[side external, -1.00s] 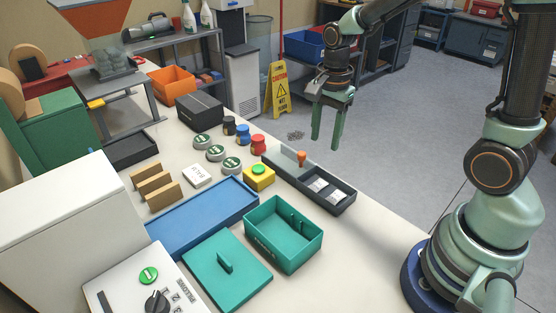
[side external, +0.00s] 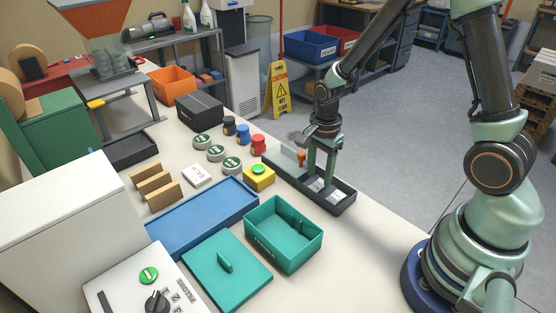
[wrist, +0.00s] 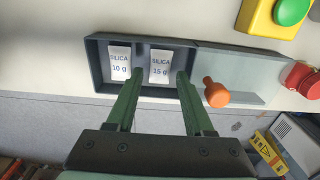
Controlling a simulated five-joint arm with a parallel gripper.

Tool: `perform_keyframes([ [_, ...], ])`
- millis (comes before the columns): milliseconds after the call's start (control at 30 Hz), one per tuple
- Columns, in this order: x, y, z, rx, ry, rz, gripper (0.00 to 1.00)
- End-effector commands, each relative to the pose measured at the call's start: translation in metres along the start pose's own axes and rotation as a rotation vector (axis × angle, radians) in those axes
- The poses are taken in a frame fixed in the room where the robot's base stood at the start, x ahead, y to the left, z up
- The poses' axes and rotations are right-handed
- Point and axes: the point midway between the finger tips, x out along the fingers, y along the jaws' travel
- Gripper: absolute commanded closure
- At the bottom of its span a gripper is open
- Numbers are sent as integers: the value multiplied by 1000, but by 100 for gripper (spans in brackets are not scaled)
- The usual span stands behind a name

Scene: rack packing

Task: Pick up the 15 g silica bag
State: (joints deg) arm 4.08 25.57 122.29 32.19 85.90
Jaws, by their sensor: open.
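The 15 g silica bag (wrist: 160,67) is a small white packet with printed text, lying in an open compartment of the dark tray (wrist: 97,72). In the wrist view it shows between my two fingertips. In the side view the bag (side external: 316,185) lies in the tray section closer to the orange knob. The 10 g silica bag (wrist: 120,64) lies in the compartment to its left in the wrist view, just outside my left finger. My gripper (wrist: 159,75) is open and empty, pointing down over the tray; in the side view my gripper (side external: 321,180) has its fingertips close to the bags.
A clear cover with an orange knob (wrist: 216,93) lies over the tray's other section, beside my right finger. A yellow box with a green button (side external: 259,177), a teal box (side external: 283,262) and a blue tray (side external: 202,218) stand nearby.

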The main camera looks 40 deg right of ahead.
Motion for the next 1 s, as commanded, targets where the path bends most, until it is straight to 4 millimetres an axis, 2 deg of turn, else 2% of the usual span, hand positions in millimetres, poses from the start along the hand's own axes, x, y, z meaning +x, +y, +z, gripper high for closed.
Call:
perform_keyframes([
  [100,14,0,0,0,0,2,48],
  [200,21,0,0,0,0,1,48],
  [467,23,0,0,-1,0,-1,48],
  [500,23,0,0,-1,0,-1,55],
  [567,22,0,0,-1,0,-1,78],
  [600,22,0,0,-1,0,-1,93],
  [633,22,0,0,-1,0,-1,100],
  [1000,20,-1,0,-1,0,-2,100],
])
